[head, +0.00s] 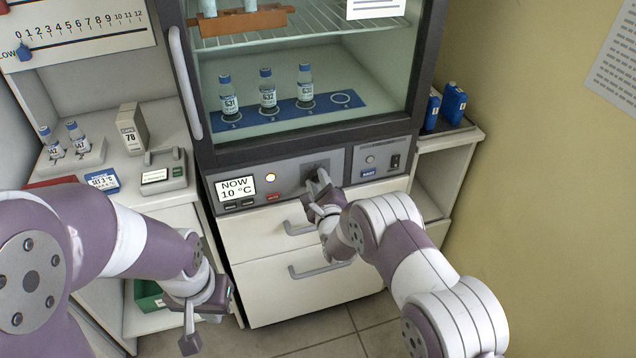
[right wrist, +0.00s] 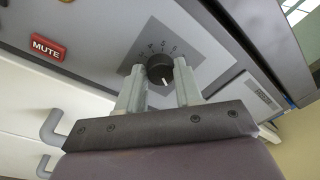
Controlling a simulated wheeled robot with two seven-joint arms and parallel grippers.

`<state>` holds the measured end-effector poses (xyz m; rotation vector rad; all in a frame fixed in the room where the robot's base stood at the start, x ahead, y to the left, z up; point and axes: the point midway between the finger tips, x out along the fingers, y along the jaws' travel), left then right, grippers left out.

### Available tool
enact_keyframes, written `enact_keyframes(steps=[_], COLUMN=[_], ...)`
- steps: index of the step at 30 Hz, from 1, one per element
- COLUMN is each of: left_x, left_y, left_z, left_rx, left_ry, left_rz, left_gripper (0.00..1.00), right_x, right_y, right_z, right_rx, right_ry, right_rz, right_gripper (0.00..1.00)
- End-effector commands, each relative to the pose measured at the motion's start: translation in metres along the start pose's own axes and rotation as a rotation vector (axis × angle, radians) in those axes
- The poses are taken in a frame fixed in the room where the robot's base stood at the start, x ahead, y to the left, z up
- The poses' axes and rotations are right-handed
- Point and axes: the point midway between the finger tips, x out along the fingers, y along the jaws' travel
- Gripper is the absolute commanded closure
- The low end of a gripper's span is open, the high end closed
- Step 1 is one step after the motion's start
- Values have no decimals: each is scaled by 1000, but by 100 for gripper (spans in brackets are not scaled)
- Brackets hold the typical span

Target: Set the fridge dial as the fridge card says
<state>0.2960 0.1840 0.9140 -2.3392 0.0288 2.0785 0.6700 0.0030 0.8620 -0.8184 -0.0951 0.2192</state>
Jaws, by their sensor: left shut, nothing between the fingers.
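The fridge dial (right wrist: 160,68) is a black round knob with a white pointer mark and a printed scale around it. In the head view it is mostly hidden by my right gripper (head: 318,183). In the right wrist view the two fingers of my right gripper (right wrist: 160,80) stand on either side of the dial, close to its edges; whether they press on it is unclear. The fridge display (head: 236,188) reads NOW 10 °C. A blue-edged card (head: 103,181) lies on the left counter, its text too small to read surely. My left gripper (head: 190,342) is shut and empty, low in front.
The fridge (head: 205,150) has a glass door with several vials inside. A red MUTE button (right wrist: 47,47) is left of the dial, and a switch panel (head: 381,160) is right of it. Drawers with handles (head: 320,270) lie below. Vials and boxes stand on the left counter (head: 110,160).

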Motion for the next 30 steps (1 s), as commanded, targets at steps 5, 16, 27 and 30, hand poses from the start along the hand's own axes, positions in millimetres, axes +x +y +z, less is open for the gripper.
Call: enact_keyframes(steps=[5,16,27,30], left_x=[0,12,43,51], left_y=[0,0,0,0], left_z=[0,1,5,6], left_rx=[0,0,0,0], left_ry=[0,0,0,0], left_rz=[0,0,0,0], left_gripper=[100,100,100,100], right_x=[0,-1,-1,-1], right_y=[0,3,6,6], right_z=[0,-3,-5,-5], right_rx=[0,-91,-403,-499], right_ry=[0,-4,-22,-27], right_rz=[0,-5,-24,-29], right_gripper=[96,96,96,96])
